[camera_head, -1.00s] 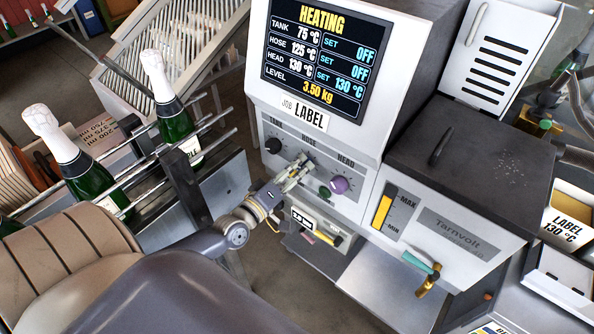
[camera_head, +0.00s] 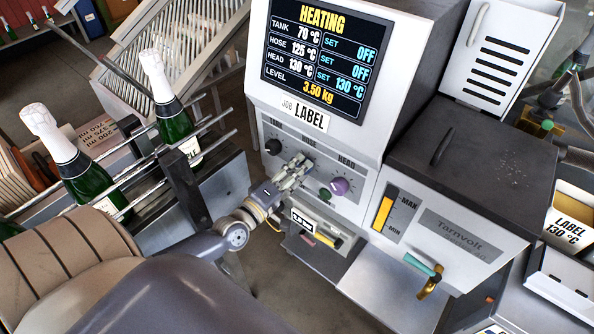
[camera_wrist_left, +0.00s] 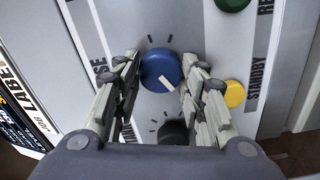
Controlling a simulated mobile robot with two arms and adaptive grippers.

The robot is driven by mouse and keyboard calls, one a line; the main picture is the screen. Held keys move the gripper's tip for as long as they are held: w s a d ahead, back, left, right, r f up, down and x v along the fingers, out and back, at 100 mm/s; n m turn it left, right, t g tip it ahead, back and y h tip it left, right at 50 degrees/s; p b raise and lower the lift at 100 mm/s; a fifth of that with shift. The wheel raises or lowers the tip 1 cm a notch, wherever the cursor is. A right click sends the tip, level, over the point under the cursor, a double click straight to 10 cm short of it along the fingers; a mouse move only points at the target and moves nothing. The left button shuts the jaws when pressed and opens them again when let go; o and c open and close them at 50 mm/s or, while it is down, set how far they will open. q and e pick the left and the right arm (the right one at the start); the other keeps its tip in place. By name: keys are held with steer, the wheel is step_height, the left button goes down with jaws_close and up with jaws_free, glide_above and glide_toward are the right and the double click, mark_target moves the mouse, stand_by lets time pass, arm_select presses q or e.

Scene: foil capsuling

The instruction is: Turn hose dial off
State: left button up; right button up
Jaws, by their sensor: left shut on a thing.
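The hose dial is a round blue knob (camera_wrist_left: 161,70) with a white pointer mark, seen in the left wrist view beside the HOSE label. Its pointer slants toward the lower right of that view. My left gripper (camera_wrist_left: 162,62) has its fingers on both sides of the blue knob and is shut on it. In the head view my left gripper (camera_head: 297,167) is at the panel under the HOSE label and hides the knob. The display (camera_head: 317,58) reads HOSE 125 °C with SET OFF. My right gripper is not in view.
The black tank dial (camera_head: 273,146) is left of my gripper and the purple head dial (camera_head: 340,186) is right of it. A green button (camera_head: 325,193) lies close by; a yellow button (camera_wrist_left: 234,94) shows in the wrist view. Foil-topped bottles (camera_head: 172,115) stand on a rack at left.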

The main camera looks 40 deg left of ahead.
arm_select(q)
steer(key=o, duration=1.1)
steer(key=shift+s, duration=0.1)
steer(key=s, duration=0.8)
steer(key=s+a, duration=0.1)
steer(key=s, duration=0.2)
steer(key=shift+s, duration=0.4)
